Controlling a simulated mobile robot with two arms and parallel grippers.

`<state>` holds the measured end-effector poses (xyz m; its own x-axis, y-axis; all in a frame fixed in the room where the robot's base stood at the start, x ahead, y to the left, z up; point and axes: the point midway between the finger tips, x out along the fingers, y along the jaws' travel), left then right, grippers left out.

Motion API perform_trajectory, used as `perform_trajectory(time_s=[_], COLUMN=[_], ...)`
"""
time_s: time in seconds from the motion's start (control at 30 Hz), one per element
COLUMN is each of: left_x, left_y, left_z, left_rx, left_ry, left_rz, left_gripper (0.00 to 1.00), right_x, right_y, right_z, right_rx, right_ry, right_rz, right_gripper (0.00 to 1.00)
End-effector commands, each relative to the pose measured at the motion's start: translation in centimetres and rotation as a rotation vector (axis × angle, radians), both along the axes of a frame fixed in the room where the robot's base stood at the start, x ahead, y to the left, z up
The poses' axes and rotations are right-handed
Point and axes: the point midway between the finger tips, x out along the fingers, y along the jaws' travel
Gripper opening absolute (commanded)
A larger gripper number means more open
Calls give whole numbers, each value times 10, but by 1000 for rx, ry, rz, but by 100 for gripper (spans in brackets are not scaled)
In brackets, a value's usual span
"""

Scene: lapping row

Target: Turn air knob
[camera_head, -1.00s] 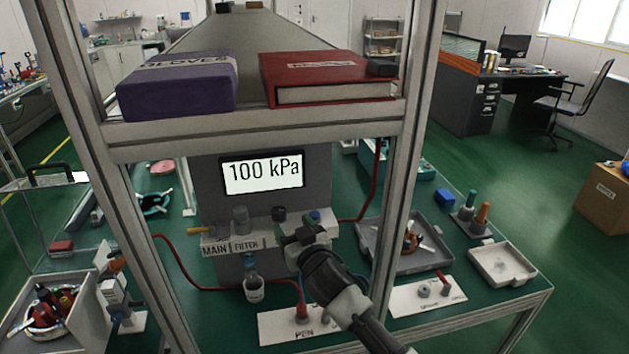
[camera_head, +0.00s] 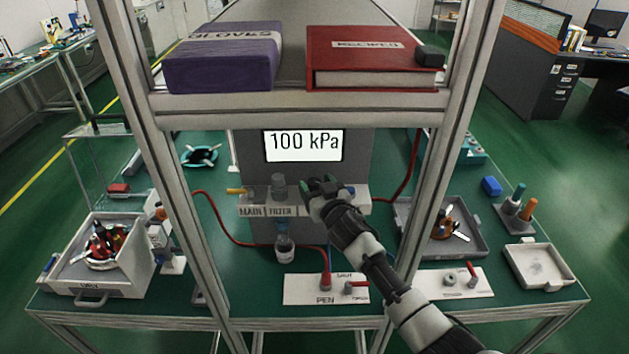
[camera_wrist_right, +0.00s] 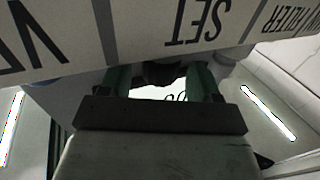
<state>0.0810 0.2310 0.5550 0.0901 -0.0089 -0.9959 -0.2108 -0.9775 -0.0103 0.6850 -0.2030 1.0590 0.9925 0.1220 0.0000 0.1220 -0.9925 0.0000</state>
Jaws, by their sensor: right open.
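The air unit's label strip (camera_head: 257,210) reads MAIN and FILTER in the head view; in the wrist view, the strip (camera_wrist_right: 130,45) shows SET upside down. The display (camera_head: 304,146) above reads 100 kPa. My right gripper (camera_head: 323,184) is at the strip, right of the grey filter knob (camera_head: 279,186), and hides the part behind it. In the wrist view, the green fingers of my right gripper (camera_wrist_right: 159,82) are open on either side of a dark knob (camera_wrist_right: 158,72) beside the SET label. I cannot tell whether they touch it. My left gripper is out of view.
Frame posts (camera_head: 455,160) stand either side of my right arm. A shelf above holds a purple gloves box (camera_head: 222,62) and a red binder (camera_head: 365,65). A yellow lever (camera_head: 237,191) and a blue knob (camera_head: 351,190) flank the area. A PEN plate (camera_head: 303,290) lies below.

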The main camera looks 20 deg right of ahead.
Motion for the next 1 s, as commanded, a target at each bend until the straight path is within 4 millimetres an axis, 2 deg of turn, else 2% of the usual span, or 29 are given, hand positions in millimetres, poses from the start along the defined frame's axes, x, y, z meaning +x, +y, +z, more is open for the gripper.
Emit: perform_trajectory(time_s=[0.2,0.53,0.83,0.87,1.0], left_x=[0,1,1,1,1], left_y=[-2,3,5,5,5], left_z=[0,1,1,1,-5], left_rx=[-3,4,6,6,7], left_ry=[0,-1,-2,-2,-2], left_rz=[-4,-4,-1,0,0], left_gripper=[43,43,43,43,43], right_x=[14,16,16,16,16], right_y=[2,2,2,2,4], right_z=[0,0,0,0,-2], right_rx=[0,0,0,0,2], right_ry=[0,1,1,1,-3], right_rz=[0,0,0,0,-13], right_gripper=[63,63,17,14,14])
